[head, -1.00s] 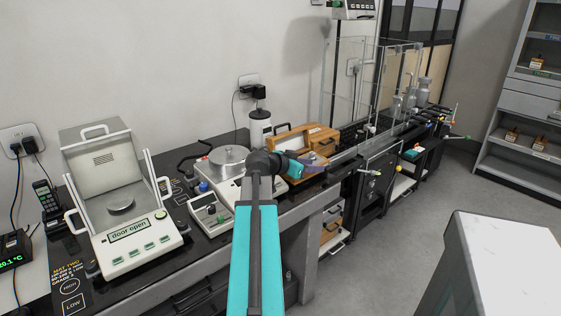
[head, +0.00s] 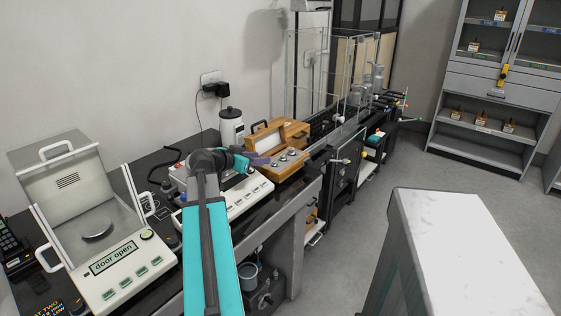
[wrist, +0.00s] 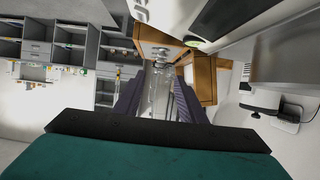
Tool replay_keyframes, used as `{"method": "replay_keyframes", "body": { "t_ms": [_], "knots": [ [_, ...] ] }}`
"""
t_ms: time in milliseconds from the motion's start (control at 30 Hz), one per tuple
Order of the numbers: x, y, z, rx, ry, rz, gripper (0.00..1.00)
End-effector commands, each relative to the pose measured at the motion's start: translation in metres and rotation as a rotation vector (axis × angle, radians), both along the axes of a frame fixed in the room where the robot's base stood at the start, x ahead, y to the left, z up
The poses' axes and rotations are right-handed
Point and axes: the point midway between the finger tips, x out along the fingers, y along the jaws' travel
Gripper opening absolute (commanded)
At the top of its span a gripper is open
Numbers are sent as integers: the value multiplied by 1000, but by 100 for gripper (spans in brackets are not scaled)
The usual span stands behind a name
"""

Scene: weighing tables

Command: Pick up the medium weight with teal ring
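An open wooden case (head: 262,176) stands on the black bench just right of my gripper (head: 262,161) in the head view. Several small silver weights (head: 289,156) sit in it. They are too small for me to make out a teal ring on any of them. In the wrist view the wooden case (wrist: 204,80) lies ahead and to the right, with silver weights (wrist: 161,51) beyond the fingertips. My gripper (wrist: 158,88) is open, its two dark purple fingers apart with nothing gripped between them. In the head view its fingers reach the case's left side.
Another balance (head: 245,196) lies under my arm. A marble-topped block (head: 460,240) is at the right, with floor between.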

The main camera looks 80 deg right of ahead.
Motion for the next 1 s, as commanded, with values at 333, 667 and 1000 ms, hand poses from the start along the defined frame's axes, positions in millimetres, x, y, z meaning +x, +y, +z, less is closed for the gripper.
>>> {"method": "replay_keyframes", "body": {
  "t_ms": [333, 667, 1000],
  "knots": [
    [-6, -12, -5, 2, 1, -1, 37],
    [-27, -50, -22, 2, 1, -1, 37],
    [-38, -70, -33, 0, 1, 0, 37]
  ]
}}
